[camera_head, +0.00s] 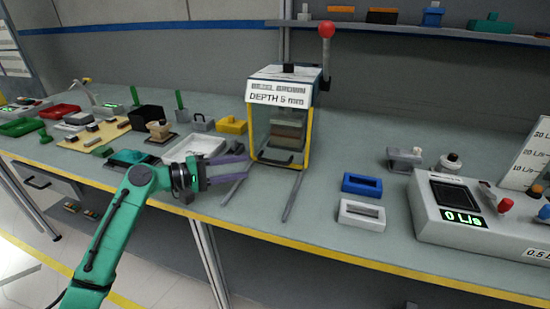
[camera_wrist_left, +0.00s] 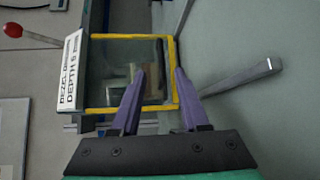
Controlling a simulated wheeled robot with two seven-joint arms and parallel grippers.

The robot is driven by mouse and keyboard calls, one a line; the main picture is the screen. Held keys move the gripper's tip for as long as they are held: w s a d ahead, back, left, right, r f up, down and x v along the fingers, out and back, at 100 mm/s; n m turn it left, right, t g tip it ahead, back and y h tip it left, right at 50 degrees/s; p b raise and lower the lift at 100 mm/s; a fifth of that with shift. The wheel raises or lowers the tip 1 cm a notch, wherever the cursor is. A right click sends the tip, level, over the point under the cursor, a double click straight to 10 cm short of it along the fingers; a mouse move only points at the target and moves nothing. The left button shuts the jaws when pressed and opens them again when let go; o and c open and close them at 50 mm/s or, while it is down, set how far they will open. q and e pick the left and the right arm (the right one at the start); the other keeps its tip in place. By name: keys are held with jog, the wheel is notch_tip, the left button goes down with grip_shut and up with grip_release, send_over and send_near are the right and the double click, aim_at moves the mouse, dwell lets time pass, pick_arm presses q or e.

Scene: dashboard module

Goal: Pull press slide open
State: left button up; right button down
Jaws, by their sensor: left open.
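The press (camera_head: 284,95) is a box with a yellow-edged front, a "DEPTH 5 mm" sign and a red-knobbed lever (camera_head: 326,45). Its slide (camera_head: 287,137) shows through the front as stacked dark and brown blocks inside. A dark handle bar (camera_head: 275,161) is low on the front. Two grey rails (camera_head: 293,195) run out from the press toward the table edge. My left gripper (camera_head: 243,168) is open, with purple fingers at the lower left of the press front. In the left wrist view the fingers (camera_wrist_left: 160,75) overlap the yellow frame (camera_wrist_left: 174,80); contact cannot be told.
A white tray (camera_head: 196,146) lies just behind my left gripper. Blue (camera_head: 362,184) and white (camera_head: 361,214) holders stand right of the rails. A grey console reading "0 L/s" (camera_head: 461,218) is at the right. Several small parts crowd the left. The table between the rails is clear.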

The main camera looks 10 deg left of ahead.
aim_at(275, 163)
pick_arm(q)
jog(key=x, duration=0.5)
jog(key=shift+w+r+p, duration=0.1)
jog(key=shift+p, duration=0.25)
jog(key=x, duration=0.5)
jog(key=shift+p, duration=0.3)
jog(key=shift+w+d+f, duration=0.25)
jog(key=c, duration=0.6)
grip_shut()
pick_arm(e)
jog(key=shift+w+d+r, duration=0.1)
jog(key=shift+w+r, duration=0.2)
jog(key=shift+r, duration=0.5)
pick_arm(q)
jog(key=shift+f, duration=0.1)
